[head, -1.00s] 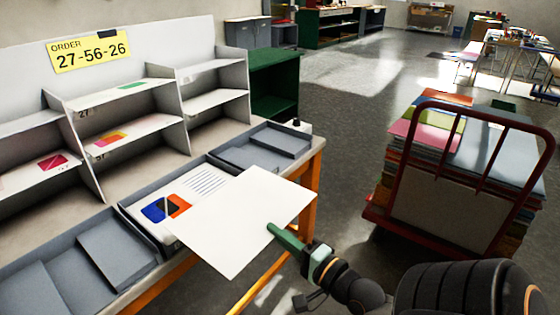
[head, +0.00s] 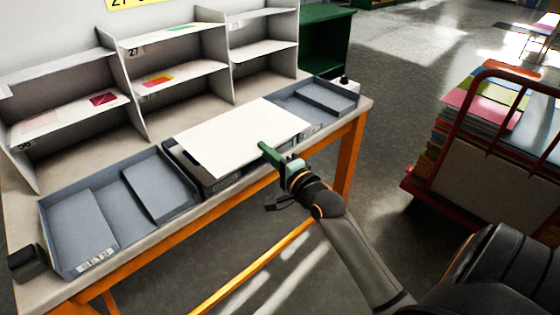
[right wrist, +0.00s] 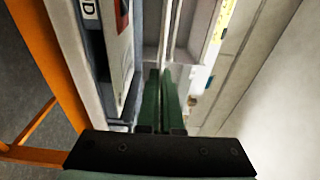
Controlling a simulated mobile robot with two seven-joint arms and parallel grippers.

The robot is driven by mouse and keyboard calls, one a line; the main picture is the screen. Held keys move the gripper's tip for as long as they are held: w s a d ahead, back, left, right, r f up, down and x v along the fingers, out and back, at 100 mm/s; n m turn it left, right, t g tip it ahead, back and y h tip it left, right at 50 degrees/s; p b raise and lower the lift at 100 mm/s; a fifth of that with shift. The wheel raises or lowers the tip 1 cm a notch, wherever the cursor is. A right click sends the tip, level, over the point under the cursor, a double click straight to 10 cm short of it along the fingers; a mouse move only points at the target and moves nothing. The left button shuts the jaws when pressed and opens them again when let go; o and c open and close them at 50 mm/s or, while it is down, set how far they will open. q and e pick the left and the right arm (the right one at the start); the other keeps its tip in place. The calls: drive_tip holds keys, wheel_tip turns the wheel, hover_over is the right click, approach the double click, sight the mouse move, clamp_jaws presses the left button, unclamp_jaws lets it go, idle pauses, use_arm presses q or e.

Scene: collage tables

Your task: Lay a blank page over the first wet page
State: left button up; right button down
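The blank white page (head: 240,128) is over the middle grey tray (head: 222,182) on the table in the head view. It covers nearly all of the printed wet page; only a dark blue sliver shows at the left edge. My right gripper (head: 263,147) is at the page's near edge, its green fingers closed on it. In the right wrist view the fingers (right wrist: 162,100) are almost together, and the page is hard to make out edge-on. Whether the page touches the wet page below is unclear. My left gripper is not in view.
Grey trays stand on both sides, a left one (head: 72,215) and a right one (head: 335,97). A shelf rack (head: 175,72) with coloured sheets stands behind. A red-framed cart (head: 485,165) with paper stacks is at the right. The floor between is clear.

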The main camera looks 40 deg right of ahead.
sight(256, 148)
drive_tip(key=w+b, duration=0.1)
drive_tip(key=w, duration=0.1)
drive_tip(key=w+f, duration=0.1)
drive_tip(key=shift+w+a+b, duration=0.15)
drive_tip(key=shift+w+b, duration=0.25)
use_arm(q)
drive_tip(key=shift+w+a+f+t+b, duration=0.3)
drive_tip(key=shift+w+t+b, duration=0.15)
drive_tip(key=shift+b, duration=0.3)
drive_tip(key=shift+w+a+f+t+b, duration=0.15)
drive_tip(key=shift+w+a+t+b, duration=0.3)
drive_tip(key=shift+b, duration=0.3)
use_arm(e)
drive_tip(key=shift+f, duration=2.85)
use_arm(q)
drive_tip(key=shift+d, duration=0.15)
use_arm(e)
drive_tip(key=c, duration=1.6)
unclamp_jaws()
drive_tip(key=c, duration=1)
unclamp_jaws()
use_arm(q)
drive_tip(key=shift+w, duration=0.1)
use_arm(e)
drive_tip(key=shift+s, duration=0.15)
